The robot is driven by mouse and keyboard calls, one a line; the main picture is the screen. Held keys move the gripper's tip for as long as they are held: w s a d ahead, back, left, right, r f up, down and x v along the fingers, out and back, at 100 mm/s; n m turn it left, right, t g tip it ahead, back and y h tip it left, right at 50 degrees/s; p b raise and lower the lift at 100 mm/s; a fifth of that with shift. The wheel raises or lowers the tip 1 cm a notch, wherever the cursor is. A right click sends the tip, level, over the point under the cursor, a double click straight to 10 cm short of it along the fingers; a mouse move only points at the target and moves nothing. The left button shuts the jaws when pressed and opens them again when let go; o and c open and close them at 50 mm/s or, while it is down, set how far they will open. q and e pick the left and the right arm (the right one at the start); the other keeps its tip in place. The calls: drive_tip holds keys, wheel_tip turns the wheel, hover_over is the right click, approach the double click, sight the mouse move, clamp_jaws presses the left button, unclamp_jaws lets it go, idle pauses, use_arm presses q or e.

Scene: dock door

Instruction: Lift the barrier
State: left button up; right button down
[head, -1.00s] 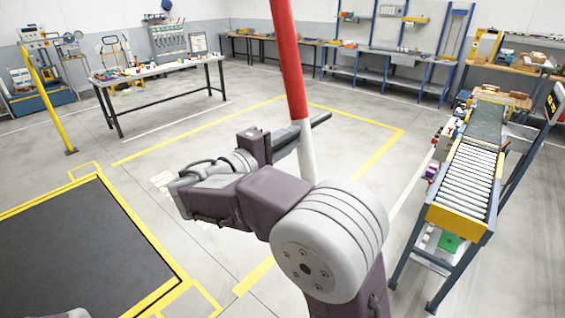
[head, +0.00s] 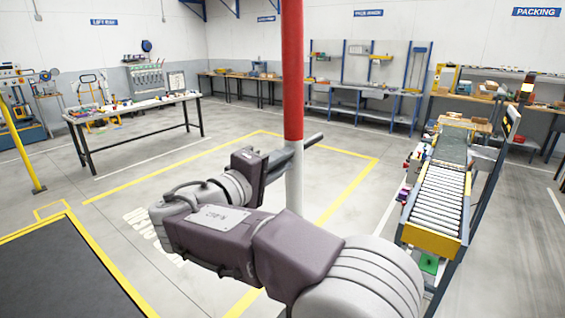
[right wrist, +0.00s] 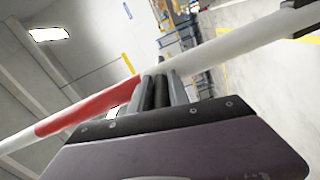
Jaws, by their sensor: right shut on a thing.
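The barrier is a red and white pole (head: 292,75). It stands near-vertical in the head view, red above and white below, and its top runs out of the picture. My right gripper (head: 294,148) is at the white part just below the red and is shut on the pole. In the right wrist view the pole (right wrist: 90,108) crosses diagonally, and the gripper fingers (right wrist: 158,85) meet it near the red-white border. The pole's lower end is hidden behind my right arm in the head view. My left gripper is not in view.
A roller conveyor (head: 440,195) stands to the right. A table with small items (head: 140,105) is at the left, and a yellow post (head: 20,145) at the far left. A dark, yellow-edged floor area (head: 60,275) lies at lower left.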

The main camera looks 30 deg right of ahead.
drive_tip(key=c, duration=1.3)
unclamp_jaws()
drive_tip(key=shift+r, duration=0.25)
drive_tip(key=shift+o, duration=0.2)
drive_tip(key=shift+a, duration=0.1)
drive_tip(key=shift+f, duration=0.1)
drive_tip(key=shift+s+a+f, duration=0.1)
drive_tip(key=shift+s+a, duration=0.05)
drive_tip(key=shift+a, duration=0.2)
drive_tip(key=b+v, duration=0.1)
drive_tip(key=v, duration=0.7)
drive_tip(key=shift+a+b, duration=0.2)
drive_tip(key=shift+b, duration=0.1)
drive_tip(key=shift+s, duration=0.1)
